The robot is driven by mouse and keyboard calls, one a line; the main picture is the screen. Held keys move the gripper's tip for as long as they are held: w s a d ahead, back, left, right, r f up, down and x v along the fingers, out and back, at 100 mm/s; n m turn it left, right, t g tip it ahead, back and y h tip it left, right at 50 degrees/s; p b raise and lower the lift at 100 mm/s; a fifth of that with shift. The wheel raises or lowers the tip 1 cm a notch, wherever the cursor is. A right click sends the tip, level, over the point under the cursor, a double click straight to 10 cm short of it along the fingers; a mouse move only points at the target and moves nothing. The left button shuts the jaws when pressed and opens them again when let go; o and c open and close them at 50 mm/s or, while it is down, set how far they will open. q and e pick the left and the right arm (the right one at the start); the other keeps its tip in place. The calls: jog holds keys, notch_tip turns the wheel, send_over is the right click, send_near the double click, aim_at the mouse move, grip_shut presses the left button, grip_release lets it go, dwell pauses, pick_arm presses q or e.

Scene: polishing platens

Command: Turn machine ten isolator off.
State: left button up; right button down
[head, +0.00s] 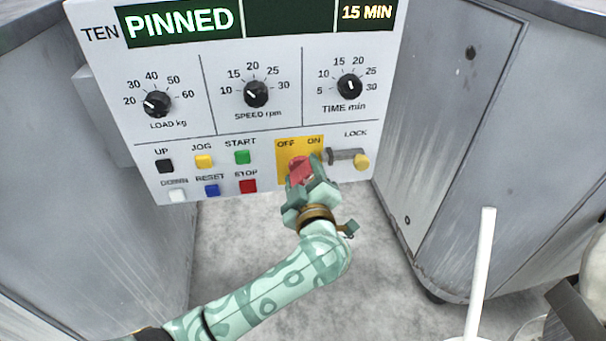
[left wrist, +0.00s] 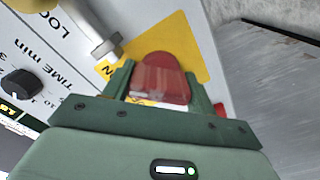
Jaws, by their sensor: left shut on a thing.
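The isolator is a red handle (head: 299,168) on a yellow plate (head: 284,147) marked OFF at left and ON at right, low on the white panel (head: 180,50) labelled TEN. My left gripper (head: 303,176) is shut on the red handle, coming from below. In the left wrist view, the red handle (left wrist: 160,78) sits between the two green fingers (left wrist: 163,90) in front of the yellow plate (left wrist: 185,42). The fingers cover part of the handle, and I cannot tell which mark it points at. My right gripper is not in view.
Right of the isolator is a grey LOCK bar (head: 341,155) with a yellow knob (head: 361,162). Coloured buttons, such as the red STOP button (head: 248,186), lie to the left. Black dials (head: 256,94) are above. Grey cabinets (head: 475,130) flank the panel. A white rod (head: 482,265) stands lower right.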

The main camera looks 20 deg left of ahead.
pick_arm(q)
jog(key=shift+r+n+p, duration=0.1)
jog(key=shift+n+p, duration=0.55)
jog(key=shift+n, duration=0.45)
jog(key=shift+n+p, duration=0.4)
jog(key=shift+n, duration=0.5)
jog(key=n, duration=0.3)
jog(key=shift+n+p, duration=0.3)
jog(key=shift+p, duration=0.1)
jog(key=n, duration=0.4)
jog(key=shift+f, duration=0.25)
jog(key=shift+n, duration=2.1)
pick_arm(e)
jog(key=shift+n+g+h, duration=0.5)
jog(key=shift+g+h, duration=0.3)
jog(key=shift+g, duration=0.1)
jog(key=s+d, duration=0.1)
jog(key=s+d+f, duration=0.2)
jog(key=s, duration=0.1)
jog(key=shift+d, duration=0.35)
pick_arm(q)
jog(key=shift+n, duration=0.3)
jog(key=shift+s, duration=0.1)
